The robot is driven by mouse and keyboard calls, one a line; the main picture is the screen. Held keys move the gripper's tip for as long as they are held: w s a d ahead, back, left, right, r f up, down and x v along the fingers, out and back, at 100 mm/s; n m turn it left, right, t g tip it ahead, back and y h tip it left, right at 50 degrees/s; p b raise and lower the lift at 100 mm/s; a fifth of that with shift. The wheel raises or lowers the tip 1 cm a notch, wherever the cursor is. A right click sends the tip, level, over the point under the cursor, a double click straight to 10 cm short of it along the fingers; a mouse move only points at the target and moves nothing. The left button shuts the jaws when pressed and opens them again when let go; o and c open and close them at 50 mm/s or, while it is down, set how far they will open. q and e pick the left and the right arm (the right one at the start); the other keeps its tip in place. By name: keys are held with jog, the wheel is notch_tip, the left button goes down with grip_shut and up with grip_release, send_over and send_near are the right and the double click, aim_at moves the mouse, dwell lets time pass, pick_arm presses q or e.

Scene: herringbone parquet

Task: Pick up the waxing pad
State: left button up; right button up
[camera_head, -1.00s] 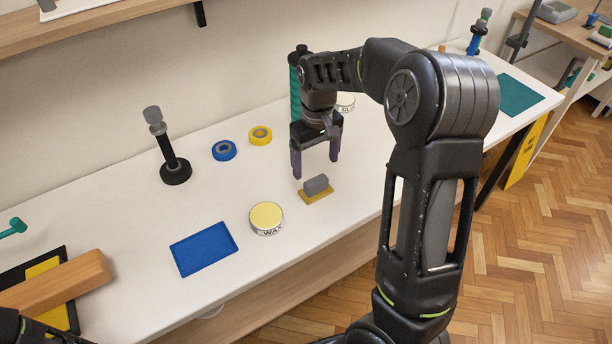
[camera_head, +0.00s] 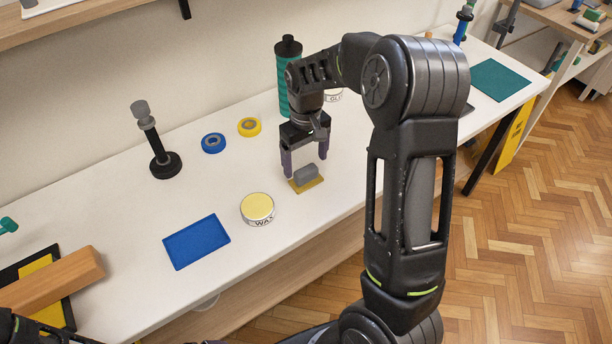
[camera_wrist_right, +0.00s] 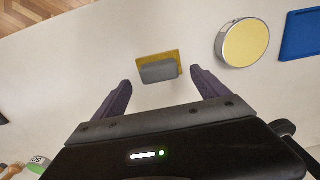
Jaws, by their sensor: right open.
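The waxing pad (camera_head: 307,180) is a yellow flat pad with a grey grip block on top. It lies on the white table, right of the wax tin. My right gripper (camera_head: 305,170) is open and empty, pointing down just above and behind the pad. In the right wrist view the pad (camera_wrist_right: 159,67) lies ahead of the gap between the two purple fingers (camera_wrist_right: 158,88), not between them. My left arm shows only as a dark part at the lower left corner; its gripper is not visible.
The wax tin (camera_head: 257,208) and a blue tray (camera_head: 197,241) lie left of the pad. Blue tape (camera_head: 213,143), yellow tape (camera_head: 249,127), a black stand (camera_head: 165,164) and a teal bottle (camera_head: 284,85) stand farther back. A wooden block (camera_head: 58,281) lies front left.

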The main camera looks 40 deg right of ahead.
aim_at(306, 170)
notch_tip(306, 170, down, 5)
jog(key=shift+r+p, duration=0.15)
jog(key=shift+p, duration=0.4)
jog(key=shift+c, duration=0.5)
jog(key=c, duration=1.4)
